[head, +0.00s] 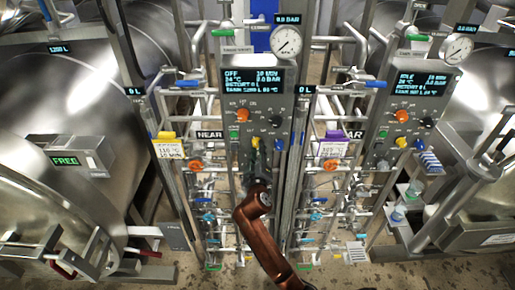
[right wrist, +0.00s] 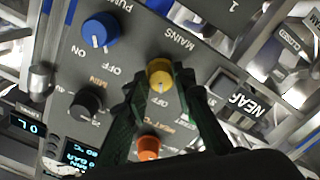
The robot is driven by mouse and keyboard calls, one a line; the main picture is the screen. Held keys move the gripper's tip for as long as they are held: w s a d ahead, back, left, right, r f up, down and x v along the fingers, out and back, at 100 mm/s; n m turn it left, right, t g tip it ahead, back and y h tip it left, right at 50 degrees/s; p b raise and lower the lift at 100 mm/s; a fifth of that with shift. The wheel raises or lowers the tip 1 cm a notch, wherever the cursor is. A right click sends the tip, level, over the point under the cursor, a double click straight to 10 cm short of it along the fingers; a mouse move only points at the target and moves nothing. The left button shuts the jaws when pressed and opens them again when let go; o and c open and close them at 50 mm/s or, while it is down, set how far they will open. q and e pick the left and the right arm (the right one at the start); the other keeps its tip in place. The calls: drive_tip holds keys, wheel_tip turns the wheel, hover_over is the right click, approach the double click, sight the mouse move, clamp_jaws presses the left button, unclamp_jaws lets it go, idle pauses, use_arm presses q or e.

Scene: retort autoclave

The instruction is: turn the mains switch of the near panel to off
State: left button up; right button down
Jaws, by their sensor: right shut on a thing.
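The near panel (head: 262,105) stands in the middle of the head view, with its lit display above the knobs. Its mains switch is a yellow knob (right wrist: 160,72), under the upside-down word MAINS in the right wrist view. My right gripper (head: 257,158) reaches up to the panel from below. In the right wrist view its dark green fingers (right wrist: 158,84) stand either side of the yellow knob, shut on it. The fingers partly hide the knob and some markings, so its exact setting is hard to read. My left gripper is not in view.
A blue pump knob (right wrist: 101,30), a black knob (right wrist: 86,104) and an orange knob (right wrist: 148,148) sit close around the yellow one. A similar panel (head: 408,100) stands to the right. Pipes and valves crowd below; large steel vessels flank both sides.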

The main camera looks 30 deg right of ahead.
drive_tip(key=shift+r, duration=0.1)
idle(0.3)
drive_tip(key=c, duration=1.6)
unclamp_jaws()
drive_tip(key=v, duration=1.2)
